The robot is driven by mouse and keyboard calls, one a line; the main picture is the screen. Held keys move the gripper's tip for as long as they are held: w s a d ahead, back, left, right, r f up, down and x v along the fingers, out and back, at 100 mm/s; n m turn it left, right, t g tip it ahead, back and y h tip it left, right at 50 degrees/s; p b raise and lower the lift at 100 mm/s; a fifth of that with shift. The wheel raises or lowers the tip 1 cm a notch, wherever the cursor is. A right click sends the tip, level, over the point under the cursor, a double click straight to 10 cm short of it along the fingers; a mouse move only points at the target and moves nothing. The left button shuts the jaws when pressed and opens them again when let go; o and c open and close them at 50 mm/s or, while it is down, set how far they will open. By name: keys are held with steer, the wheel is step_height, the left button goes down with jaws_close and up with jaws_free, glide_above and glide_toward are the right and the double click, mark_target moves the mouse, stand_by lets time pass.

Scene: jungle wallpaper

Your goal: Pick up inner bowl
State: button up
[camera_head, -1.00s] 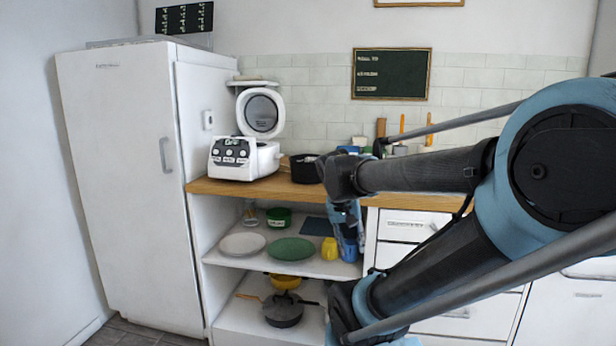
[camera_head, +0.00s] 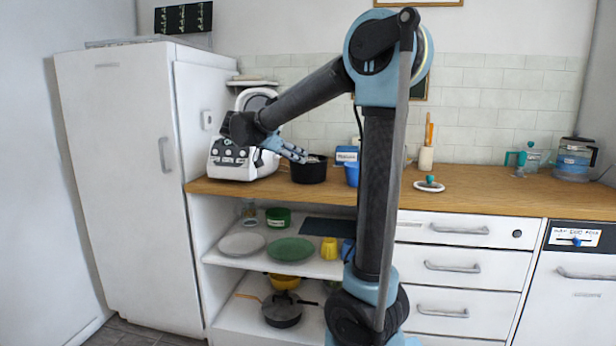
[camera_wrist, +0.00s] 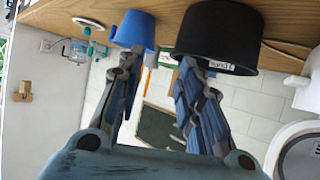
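The inner bowl appears to be the round black pot (camera_head: 307,171) on the wooden counter, right of the rice cooker (camera_head: 226,166). In the wrist view, which is upside down, the black pot (camera_wrist: 218,36) bears a small white label, hard to read. The rice cooker's lid is raised; its inside is hidden. My gripper (camera_head: 300,155) is in front of the rice cooker, its fingers pointing right towards the pot. In the wrist view my gripper (camera_wrist: 158,68) is open and empty, fingers apart. One finger overlaps the pot's edge in the picture; I cannot tell whether they touch.
A blue container (camera_wrist: 135,28) stands right of the pot and is partly behind my arm in the head view. Shelves below hold a green plate (camera_head: 290,250), a white plate (camera_head: 241,244) and a lidded pan (camera_head: 282,309).

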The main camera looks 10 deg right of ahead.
mark_target(324, 162)
steer(key=shift+m+t+h, duration=0.3)
steer(key=shift+m+t, duration=0.1)
steer(key=shift+m, duration=0.2)
steer(key=w+x, duration=0.1)
steer(key=x, duration=0.4)
steer(key=w+a+x, duration=0.1)
steer(key=x, duration=0.4)
steer(key=w+x, duration=0.1)
steer(key=x, duration=0.4)
steer(key=shift+a+r, duration=0.15)
steer(key=shift+c, duration=0.6)
jaws_close()
